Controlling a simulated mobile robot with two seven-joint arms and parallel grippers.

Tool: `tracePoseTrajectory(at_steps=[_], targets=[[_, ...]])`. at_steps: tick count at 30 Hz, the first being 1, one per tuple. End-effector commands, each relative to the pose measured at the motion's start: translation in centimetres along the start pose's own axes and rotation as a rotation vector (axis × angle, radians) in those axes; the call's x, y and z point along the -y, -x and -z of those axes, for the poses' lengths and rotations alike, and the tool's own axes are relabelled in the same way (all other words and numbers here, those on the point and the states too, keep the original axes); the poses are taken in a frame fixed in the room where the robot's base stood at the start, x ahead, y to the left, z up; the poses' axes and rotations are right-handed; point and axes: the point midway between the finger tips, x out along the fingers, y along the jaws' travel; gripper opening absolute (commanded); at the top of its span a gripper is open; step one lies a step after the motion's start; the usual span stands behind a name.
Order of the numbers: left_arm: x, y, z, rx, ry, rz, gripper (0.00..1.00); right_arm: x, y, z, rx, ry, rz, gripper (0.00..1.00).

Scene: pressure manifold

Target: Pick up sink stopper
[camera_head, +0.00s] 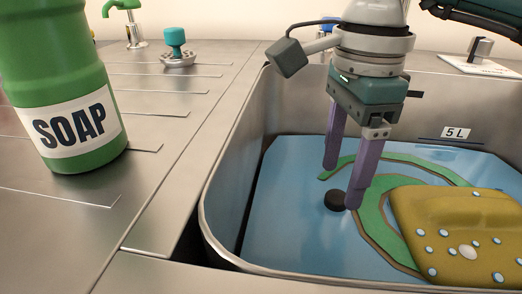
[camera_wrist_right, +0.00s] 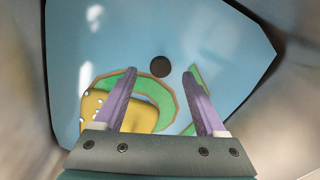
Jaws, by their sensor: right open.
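A small black round piece (camera_head: 336,200) sits on the blue sink floor; it looks like a stopper, though it could be the drain. It also shows in the right wrist view (camera_wrist_right: 160,67), seen between and just beyond my fingertips. My right gripper (camera_head: 341,187) points down inside the sink with its purple fingers apart. In the head view one fingertip overlaps the right edge of the black piece; I cannot tell whether they touch. Nothing is between the fingers. A teal-knobbed metal piece (camera_head: 176,48), also stopper-like, stands on the counter at the back left. My left gripper is not in view.
The steel sink walls (camera_head: 228,160) surround my right gripper. A yellow sponge (camera_head: 455,230) with light spots lies at the right, near the fingers, over a green curved band (camera_head: 375,215). A green soap bottle (camera_head: 60,90) stands on the left counter (camera_head: 170,125).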

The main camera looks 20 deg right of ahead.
Motion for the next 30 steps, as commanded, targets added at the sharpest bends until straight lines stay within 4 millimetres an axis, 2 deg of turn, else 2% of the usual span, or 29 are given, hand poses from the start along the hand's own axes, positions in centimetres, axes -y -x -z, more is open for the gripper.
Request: tracePoseTrajectory(at_steps=[9,18,30], targets=[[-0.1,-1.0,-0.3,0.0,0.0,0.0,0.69,0.0,-4.8,0.3,0.003,0.0,-0.002,0.73],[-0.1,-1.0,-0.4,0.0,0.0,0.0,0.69,0.0,-5.2,0.3,0.003,0.0,0.001,0.73],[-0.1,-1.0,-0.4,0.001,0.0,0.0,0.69,0.0,-5.2,0.3,0.003,0.0,0.0,0.29]])
